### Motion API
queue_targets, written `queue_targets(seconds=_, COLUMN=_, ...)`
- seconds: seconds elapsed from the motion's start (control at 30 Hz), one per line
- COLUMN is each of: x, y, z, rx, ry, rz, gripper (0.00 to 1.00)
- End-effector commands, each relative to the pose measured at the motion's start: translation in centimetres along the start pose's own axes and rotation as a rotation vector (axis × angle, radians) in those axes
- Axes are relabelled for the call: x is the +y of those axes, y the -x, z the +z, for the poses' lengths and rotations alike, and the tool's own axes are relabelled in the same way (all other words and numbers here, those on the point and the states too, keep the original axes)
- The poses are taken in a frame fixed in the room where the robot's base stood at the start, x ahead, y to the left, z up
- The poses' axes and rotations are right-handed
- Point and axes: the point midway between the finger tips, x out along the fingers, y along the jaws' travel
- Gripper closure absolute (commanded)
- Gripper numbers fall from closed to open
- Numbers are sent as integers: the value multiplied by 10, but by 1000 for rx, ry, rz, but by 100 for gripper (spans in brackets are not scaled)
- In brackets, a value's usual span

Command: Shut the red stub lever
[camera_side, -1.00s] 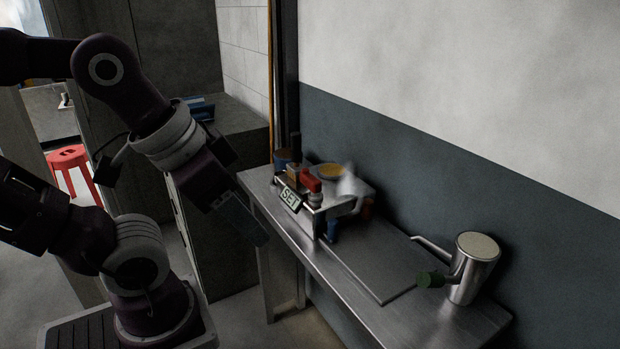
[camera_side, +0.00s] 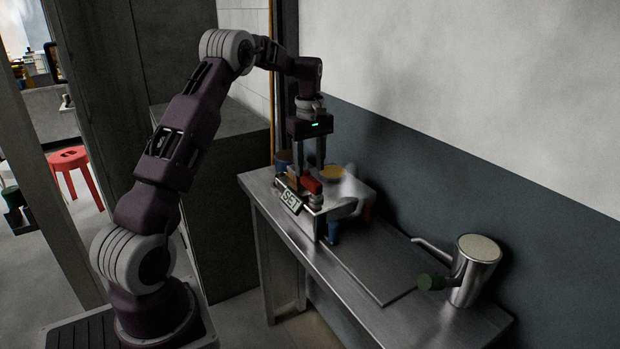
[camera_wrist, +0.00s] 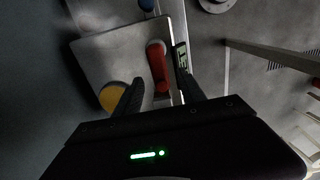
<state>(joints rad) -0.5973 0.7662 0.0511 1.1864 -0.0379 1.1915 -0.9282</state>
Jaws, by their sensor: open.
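In the wrist view the red lever (camera_wrist: 157,68) lies ahead of and between the two fingers. My gripper (camera_side: 311,165) points down above the box with its fingers apart and nothing between them in the side view. In the wrist view the open fingers of my gripper (camera_wrist: 163,92) reach toward the lever's near end. I cannot tell whether they touch it.
A yellow disc (camera_side: 332,172) lies on the box top behind the lever. A brown block (camera_side: 294,175) and a blue part (camera_side: 334,231) are close by. A metal pitcher with a green knob (camera_side: 475,270) stands at the bench's right. The bench between is mostly clear.

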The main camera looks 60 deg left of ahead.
Motion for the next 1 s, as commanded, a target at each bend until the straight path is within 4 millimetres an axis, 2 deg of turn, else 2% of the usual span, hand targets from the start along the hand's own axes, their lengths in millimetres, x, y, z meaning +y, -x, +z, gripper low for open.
queue_targets(seconds=0.1, x=-1, y=-24, z=0, rx=-2, ry=-1, rz=-2, gripper=53)
queue_targets(seconds=0.2, x=0, y=-37, z=0, rx=-1, ry=-3, rz=-1, gripper=53)
queue_targets(seconds=0.5, x=0, y=-44, z=1, rx=1, ry=-4, rz=2, gripper=53)
queue_targets(seconds=0.53, x=0, y=-43, z=1, rx=1, ry=-4, rz=2, gripper=55)
queue_targets(seconds=0.77, x=0, y=-43, z=1, rx=1, ry=-5, rz=2, gripper=100)
queue_targets(seconds=1.0, x=1, y=-43, z=1, rx=1, ry=-14, rz=2, gripper=100)
